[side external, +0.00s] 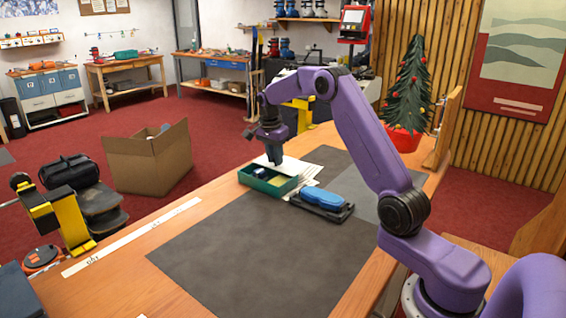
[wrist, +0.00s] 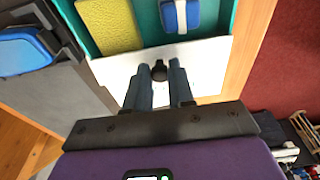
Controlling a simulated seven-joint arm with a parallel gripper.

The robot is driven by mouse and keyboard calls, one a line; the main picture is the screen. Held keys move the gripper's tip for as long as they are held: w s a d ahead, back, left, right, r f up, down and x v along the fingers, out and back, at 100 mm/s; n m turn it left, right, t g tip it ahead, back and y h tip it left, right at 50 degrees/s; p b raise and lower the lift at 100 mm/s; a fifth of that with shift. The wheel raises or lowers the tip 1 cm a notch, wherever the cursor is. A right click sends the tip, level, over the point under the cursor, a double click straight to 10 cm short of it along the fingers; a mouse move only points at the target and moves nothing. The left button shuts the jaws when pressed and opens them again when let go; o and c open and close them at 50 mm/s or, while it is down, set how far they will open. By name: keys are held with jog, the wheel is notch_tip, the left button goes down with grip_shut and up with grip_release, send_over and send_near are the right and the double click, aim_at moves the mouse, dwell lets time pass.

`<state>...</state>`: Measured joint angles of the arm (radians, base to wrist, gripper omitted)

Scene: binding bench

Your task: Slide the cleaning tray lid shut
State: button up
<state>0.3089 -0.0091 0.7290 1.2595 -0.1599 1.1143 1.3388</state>
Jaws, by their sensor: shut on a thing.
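The cleaning tray (side external: 262,183) is a green open box on the bench; its teal wall also shows in the wrist view (wrist: 232,18). Its white lid (wrist: 207,66) is partly open, covering only the end nearest my gripper; it also shows in the side view (side external: 292,166). A yellow sponge (wrist: 108,24) and a blue-and-white item (wrist: 180,14) are visible in the uncovered part. My gripper (wrist: 159,68) is shut on the lid's dark knob (wrist: 159,73), with a finger on either side. In the side view my gripper (side external: 275,162) hides the knob.
A blue object in a dark holder (side external: 322,200) lies beside the tray; it shows at left in the wrist view (wrist: 25,52). The dark mat (side external: 260,250) is clear in front. A small decorated tree (side external: 408,95) stands at the back right.

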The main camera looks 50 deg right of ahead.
jog(key=shift+a, duration=3.65)
jog(key=o, duration=0.5)
jog(key=shift+r, duration=5)
